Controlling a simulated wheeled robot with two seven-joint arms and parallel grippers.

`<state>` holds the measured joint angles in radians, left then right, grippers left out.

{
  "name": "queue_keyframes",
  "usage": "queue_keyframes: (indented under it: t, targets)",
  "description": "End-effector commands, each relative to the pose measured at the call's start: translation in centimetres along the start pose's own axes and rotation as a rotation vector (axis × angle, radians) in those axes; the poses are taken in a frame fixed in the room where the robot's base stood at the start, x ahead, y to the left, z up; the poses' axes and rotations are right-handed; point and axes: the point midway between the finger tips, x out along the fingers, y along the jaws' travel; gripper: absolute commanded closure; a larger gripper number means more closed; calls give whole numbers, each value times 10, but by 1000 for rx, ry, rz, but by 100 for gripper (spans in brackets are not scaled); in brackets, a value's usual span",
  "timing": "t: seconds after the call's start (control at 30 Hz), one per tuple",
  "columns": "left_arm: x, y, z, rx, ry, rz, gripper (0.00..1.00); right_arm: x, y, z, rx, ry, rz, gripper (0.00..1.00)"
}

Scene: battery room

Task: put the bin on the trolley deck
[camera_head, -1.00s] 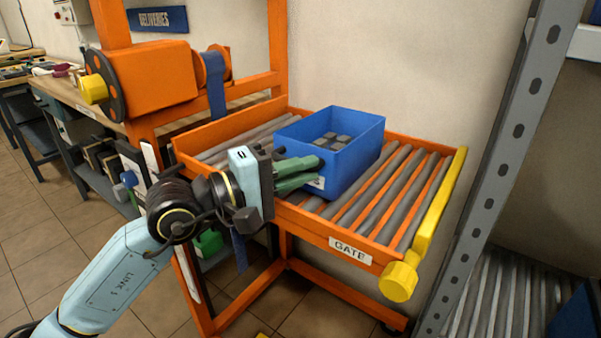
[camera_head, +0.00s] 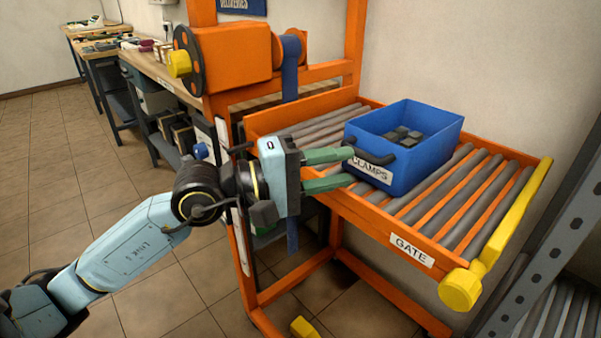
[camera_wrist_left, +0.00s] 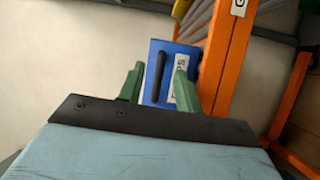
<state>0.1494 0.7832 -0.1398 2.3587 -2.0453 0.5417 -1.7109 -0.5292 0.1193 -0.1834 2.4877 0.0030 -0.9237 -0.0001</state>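The blue bin (camera_head: 420,165), with a white CLAMPS label and a dark front handle (camera_head: 370,157), sits upright on the roller deck of the orange stand and holds several dark grey pieces. My left gripper (camera_head: 347,168) is open, with its green fingers apart, just in front of the bin's handle side. In the left wrist view the bin (camera_wrist_left: 183,62) and its handle (camera_wrist_left: 160,76) show between and beyond the two fingers (camera_wrist_left: 157,82). The fingers do not appear closed on the handle. My right gripper is not in view.
The orange roller stand (camera_head: 350,215) has a yellow gate bar (camera_head: 515,220) at its right end. A grey perforated post (camera_head: 555,245) stands at the right. A workbench (camera_head: 170,80) runs along the back left. The tiled floor (camera_head: 75,180) at left is clear.

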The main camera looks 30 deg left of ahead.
Motion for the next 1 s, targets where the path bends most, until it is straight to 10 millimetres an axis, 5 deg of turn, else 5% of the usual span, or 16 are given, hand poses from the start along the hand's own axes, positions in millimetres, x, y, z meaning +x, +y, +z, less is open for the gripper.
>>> queue_keyframes:
  t: [0.3,0.73,0.87,1.0]
  targets:
    - [-45,-3,-1,-1,3,-3,66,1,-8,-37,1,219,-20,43]
    - [-60,0,2,-34,-4,11,66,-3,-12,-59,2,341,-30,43]
    - [-59,1,13,-344,-36,100,66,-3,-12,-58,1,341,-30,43]
    - [-63,4,21,-1069,-111,305,66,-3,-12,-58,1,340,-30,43]
